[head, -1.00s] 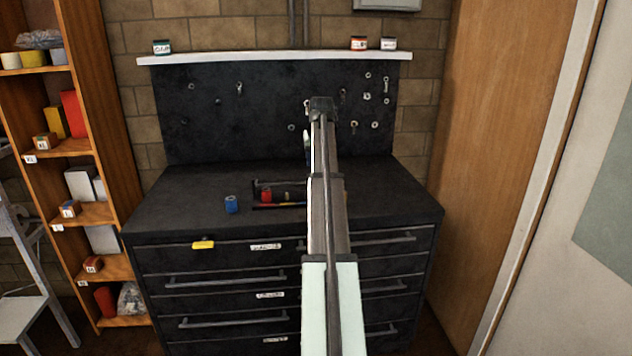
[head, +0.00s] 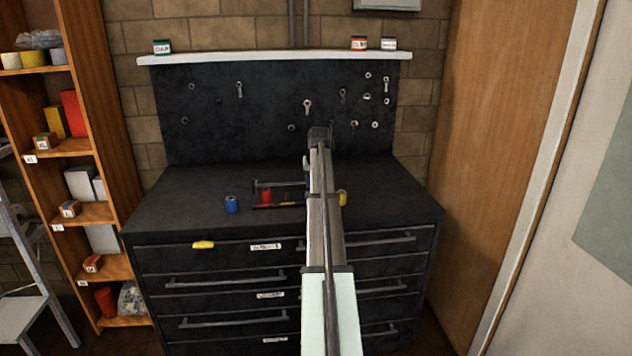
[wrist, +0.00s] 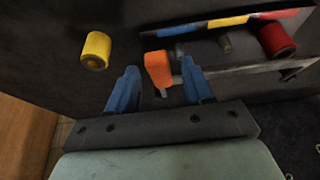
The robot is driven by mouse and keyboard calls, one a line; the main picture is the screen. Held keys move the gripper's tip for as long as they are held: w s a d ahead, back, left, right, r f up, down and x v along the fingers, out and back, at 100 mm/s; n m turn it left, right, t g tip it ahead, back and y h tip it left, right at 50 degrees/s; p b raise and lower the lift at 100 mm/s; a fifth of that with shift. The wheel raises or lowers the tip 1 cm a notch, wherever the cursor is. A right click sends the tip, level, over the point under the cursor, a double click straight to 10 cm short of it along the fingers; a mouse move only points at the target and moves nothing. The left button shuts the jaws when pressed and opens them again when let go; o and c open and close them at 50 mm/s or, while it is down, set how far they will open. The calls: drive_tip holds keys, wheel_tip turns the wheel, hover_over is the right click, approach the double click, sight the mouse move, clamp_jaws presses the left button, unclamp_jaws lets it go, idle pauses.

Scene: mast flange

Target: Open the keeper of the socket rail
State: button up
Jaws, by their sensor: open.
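The socket rail (head: 278,205) lies on the dark bench top, partly hidden behind my arm. In the wrist view it shows as a dark tray with a blue, yellow and red strip (wrist: 228,22) and a grey bar (wrist: 240,70) along its near side. An orange tab (wrist: 158,66), which looks like the keeper's handle, stands at the bar's left end. My gripper (wrist: 160,88) is open, its blue fingers on either side of the orange tab; I cannot tell whether they touch it. A red socket (wrist: 277,40) sits at the rail's right end. A short grey peg (wrist: 225,44) stands in the rail.
A yellow cylinder (wrist: 96,50) stands left of my fingers in the wrist view; a blue cylinder (head: 231,204) stands left of the rail in the head view. A pegboard (head: 270,95) with hanging tools rises behind.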

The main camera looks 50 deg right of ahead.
drive_tip(key=shift+c, duration=0.4)
clamp_jaws()
